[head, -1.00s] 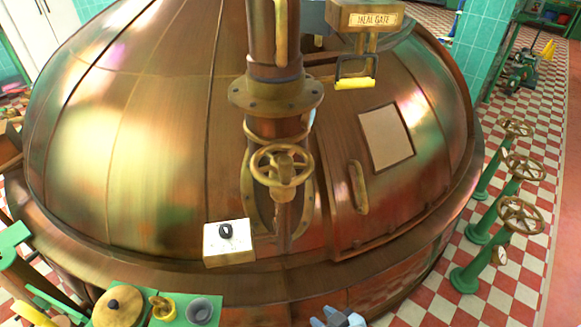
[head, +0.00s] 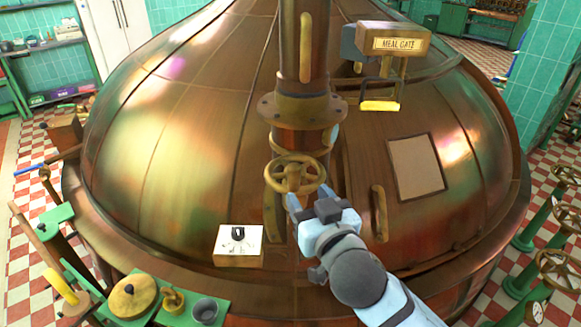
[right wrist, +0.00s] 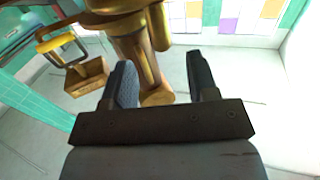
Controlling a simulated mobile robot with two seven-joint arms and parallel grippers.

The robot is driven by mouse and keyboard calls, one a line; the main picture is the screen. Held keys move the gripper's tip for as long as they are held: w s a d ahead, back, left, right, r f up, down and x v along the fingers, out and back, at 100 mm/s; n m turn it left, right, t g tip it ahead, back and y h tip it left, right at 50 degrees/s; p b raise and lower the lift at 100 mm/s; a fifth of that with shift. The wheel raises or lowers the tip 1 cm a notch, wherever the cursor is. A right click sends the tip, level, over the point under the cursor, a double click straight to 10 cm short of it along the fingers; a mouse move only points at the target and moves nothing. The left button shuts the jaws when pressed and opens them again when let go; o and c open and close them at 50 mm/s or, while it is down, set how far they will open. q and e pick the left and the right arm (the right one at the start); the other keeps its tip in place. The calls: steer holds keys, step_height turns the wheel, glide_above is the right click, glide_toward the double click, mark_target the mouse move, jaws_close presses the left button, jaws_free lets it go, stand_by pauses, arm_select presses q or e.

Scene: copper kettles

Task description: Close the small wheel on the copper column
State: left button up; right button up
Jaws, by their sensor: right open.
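The small brass wheel (head: 295,174) sits on the front of the copper column (head: 303,104), low down and just under its bolted flange. My right gripper (head: 306,197) is just below the wheel in the head view, open, its fingers pointing up toward the wheel's lower rim. In the right wrist view the open fingers (right wrist: 160,82) stand apart with brass and copper parts beyond and between them. I cannot tell whether a finger touches the wheel. My left gripper is not in view.
The meal gate box (head: 400,42) with a yellow-gripped handle is above right. Green stands with wheels (head: 556,268) are at far right.

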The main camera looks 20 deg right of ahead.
mark_target(296, 178)
steer(key=w+p, duration=0.2)
steer(key=w, duration=0.7)
steer(key=shift+a, duration=0.2)
steer(key=shift+w, duration=0.4)
steer(key=shift+c, duration=0.3)
jaws_close()
